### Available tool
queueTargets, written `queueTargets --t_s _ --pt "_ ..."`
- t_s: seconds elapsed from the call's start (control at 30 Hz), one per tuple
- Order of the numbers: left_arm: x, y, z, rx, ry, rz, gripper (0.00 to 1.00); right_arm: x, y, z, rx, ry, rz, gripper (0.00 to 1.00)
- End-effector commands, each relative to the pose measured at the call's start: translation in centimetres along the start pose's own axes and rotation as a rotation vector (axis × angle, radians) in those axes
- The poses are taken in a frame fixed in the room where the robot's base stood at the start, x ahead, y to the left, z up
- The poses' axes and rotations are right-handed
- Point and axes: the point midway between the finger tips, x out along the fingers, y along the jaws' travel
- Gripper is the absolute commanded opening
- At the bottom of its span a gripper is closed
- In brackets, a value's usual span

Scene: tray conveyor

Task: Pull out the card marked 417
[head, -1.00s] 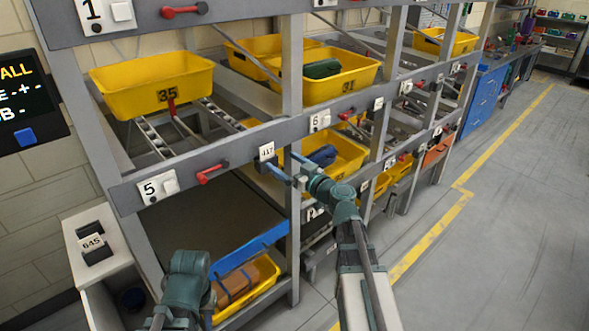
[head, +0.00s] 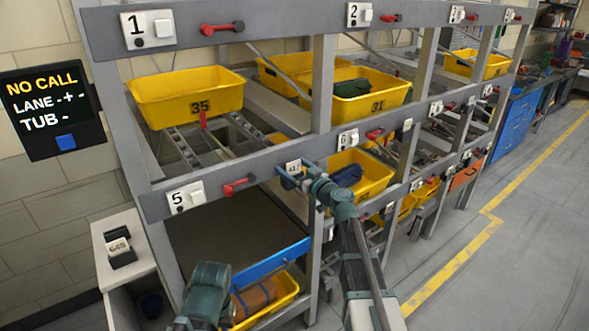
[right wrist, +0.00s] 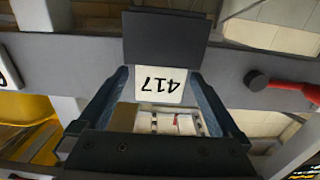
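The white card marked 417 (head: 293,166) sits on the grey shelf beam, between the 5 and 6 plates. In the right wrist view the card (right wrist: 161,82) appears upside down, with a dark block against its edge. My right gripper (head: 290,179) is at the card in the head view. In the right wrist view its two fingers (right wrist: 160,88) stand on either side of the card, with narrow gaps showing. My left arm shows at the bottom of the head view, but its gripper fingers cannot be seen.
Red handles (head: 239,187) stick out from the beam near the card. Yellow tubs (head: 190,97) stand on the rack. A white stand holds a card marked 645 (head: 119,247) at left. A screen (head: 52,112) reads NO CALL. The floor at right is clear.

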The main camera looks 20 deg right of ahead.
Motion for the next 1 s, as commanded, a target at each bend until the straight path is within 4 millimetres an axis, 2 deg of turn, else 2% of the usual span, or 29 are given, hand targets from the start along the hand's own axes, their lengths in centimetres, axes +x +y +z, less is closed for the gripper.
queueTargets --t_s 0.03,0.07,0.47,1.0 --pt "0.0 0.0 0.0 0.0 0.0 0.0 0.27 0.0 0.0 0.0 0.0 0.0 0.0 0.91" --pt "0.0 0.0 0.0 0.0 0.0 0.0 0.27 0.0 0.0 0.0 0.0 0.0 0.0 0.86" --pt "0.0 0.0 0.0 0.0 0.0 0.0 0.27 0.0 0.0 0.0 0.0 0.0 0.0 0.14" --pt "-1.1 -0.1 0.1 0.0 0.0 0.0 0.27 0.0 0.0 -1.2 0.0 0.0 0.0 0.14"
